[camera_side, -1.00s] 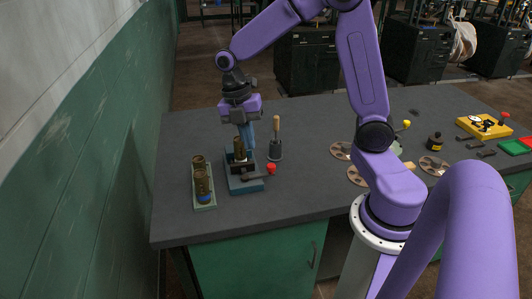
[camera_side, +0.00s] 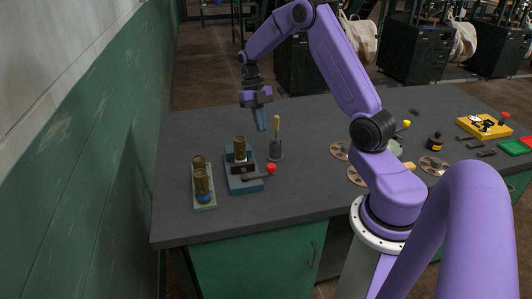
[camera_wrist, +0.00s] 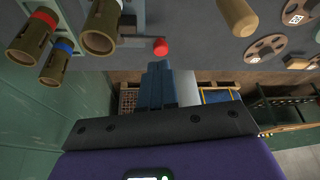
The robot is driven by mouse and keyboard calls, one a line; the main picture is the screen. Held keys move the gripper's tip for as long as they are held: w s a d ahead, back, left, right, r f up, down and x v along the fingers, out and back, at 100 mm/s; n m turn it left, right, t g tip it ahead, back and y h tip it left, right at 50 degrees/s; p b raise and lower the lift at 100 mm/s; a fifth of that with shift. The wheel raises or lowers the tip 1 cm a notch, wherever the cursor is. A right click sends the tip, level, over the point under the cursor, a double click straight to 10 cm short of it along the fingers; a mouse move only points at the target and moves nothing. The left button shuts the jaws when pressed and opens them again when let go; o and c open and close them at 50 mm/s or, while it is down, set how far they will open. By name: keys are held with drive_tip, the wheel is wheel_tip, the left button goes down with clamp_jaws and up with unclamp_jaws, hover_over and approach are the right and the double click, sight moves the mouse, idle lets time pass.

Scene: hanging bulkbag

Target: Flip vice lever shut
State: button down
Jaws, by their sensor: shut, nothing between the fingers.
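The vice (camera_side: 246,186) has a blue base and stands on the left part of the bench. A brass cylinder (camera_side: 239,147) stands upright in it. Its dark lever (camera_side: 256,178) extends to the right near the front, with a red knob (camera_side: 271,168) at its end. The red knob also shows in the wrist view (camera_wrist: 160,47), just beyond my fingertips in the picture. My gripper (camera_side: 262,128) is shut and empty, above and behind the vice, apart from the lever. Its blue fingers show together in the wrist view (camera_wrist: 158,70). Whether the jaws grip the cylinder is too small to tell.
A green tray (camera_side: 205,206) with brass cylinders stands left of the vice. A dark holder (camera_side: 276,151) with a wooden-handled tool stands close behind to the right. Reel-like discs (camera_side: 357,177) lie further right. The bench front is clear.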

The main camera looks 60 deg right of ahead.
drive_tip(key=shift+f, duration=0.15)
drive_tip(key=x, duration=0.9)
drive_tip(key=shift+s+a+f, duration=0.1)
drive_tip(key=shift+s+f, duration=0.05)
drive_tip(key=shift+f, duration=0.2)
drive_tip(key=shift+s, duration=0.1)
drive_tip(key=shift+s+a+m, duration=0.1)
drive_tip(key=shift+s+m, duration=0.1)
drive_tip(key=shift+m, duration=0.5)
